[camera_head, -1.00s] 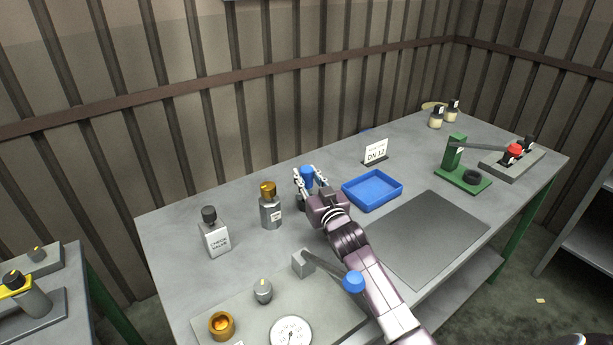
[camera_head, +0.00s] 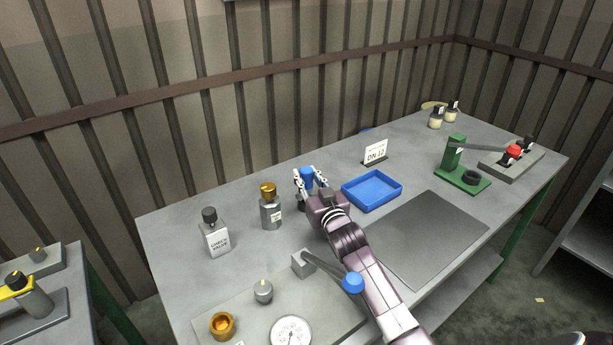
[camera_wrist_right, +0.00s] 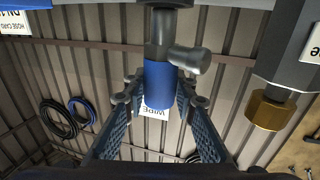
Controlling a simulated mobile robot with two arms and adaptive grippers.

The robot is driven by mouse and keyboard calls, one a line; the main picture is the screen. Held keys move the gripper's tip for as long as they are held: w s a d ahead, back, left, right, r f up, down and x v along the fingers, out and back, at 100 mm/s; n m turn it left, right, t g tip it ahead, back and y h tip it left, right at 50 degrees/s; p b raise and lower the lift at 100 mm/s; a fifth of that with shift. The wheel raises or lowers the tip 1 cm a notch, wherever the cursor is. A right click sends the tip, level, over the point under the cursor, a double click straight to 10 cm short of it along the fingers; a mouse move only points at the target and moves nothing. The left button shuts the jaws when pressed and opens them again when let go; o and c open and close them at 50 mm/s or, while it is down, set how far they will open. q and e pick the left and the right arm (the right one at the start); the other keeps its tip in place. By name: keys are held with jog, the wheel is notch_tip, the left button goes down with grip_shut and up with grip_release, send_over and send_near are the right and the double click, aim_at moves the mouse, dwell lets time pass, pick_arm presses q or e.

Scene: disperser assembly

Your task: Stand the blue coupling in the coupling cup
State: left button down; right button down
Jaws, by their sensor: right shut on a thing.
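The blue coupling (camera_head: 306,174) is upright at the back of the bench, between my right gripper's fingers. In the right wrist view its blue sleeve (camera_wrist_right: 159,82) joins a grey stem with a short grey side piece. My right gripper (camera_head: 311,180) is shut on it, one finger on each side; in the wrist view the fingers (camera_wrist_right: 160,108) flank the blue sleeve. A dark round piece (camera_wrist_right: 163,3) shows at the stem's bench end, cut by the frame edge. I cannot tell whether it is the coupling cup or whether the stem sits in it. My left gripper is not in view.
A grey bottle with a brass cap (camera_head: 270,208) stands just left of my right gripper. An empty-looking blue tray (camera_head: 372,203) lies to its right, with a DN 12 card (camera_head: 376,152) behind. The check valve bottle (camera_head: 215,238) is farther left. A dark mat (camera_head: 430,240) is clear.

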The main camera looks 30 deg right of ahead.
aim_at(308, 188)
jog(key=shift+f+b, duration=0.85)
jog(key=shift+f, duration=0.3)
jog(key=c, duration=1.5)
grip_release()
jog(key=shift+f, duration=0.1)
jog(key=shift+s+a+f, duration=0.1)
jog(key=shift+s+f, duration=0.05)
jog(key=shift+f, duration=0.1)
jog(key=s, duration=0.4)
jog(key=s+a, duration=0.1)
jog(key=s, duration=0.6)
jog(key=shift+s+a+r, duration=0.1)
jog(key=shift+s+a, duration=0.1)
jog(key=shift+s, duration=0.2)
